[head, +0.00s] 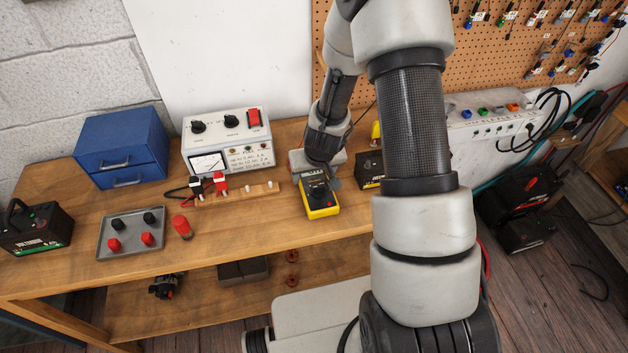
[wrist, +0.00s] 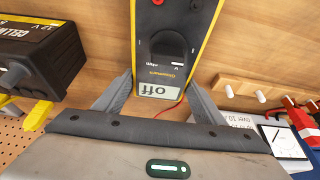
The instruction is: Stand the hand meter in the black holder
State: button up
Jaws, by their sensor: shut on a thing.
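The hand meter (head: 320,203) is yellow-edged with a black face and a dial, near the bench's front edge in the head view. My gripper (wrist: 161,85) is shut on the display end, one finger at each side; in the head view my gripper (head: 321,173) is at the meter's far end. I cannot tell whether the meter touches the bench. I cannot make out a black holder for certain; my arm hides part of the bench.
A black battery (head: 369,170) stands just right of the meter. A wooden strip with pegs (head: 237,196) and a bench supply (head: 228,143) are to the left. A grey tray (head: 132,251) and blue drawers (head: 122,148) stand farther left.

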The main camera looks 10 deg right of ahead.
notch_tip(320, 180, up, 18)
jog(key=p, duration=0.3)
jog(key=shift+f, duration=0.15)
dwell(0.5)
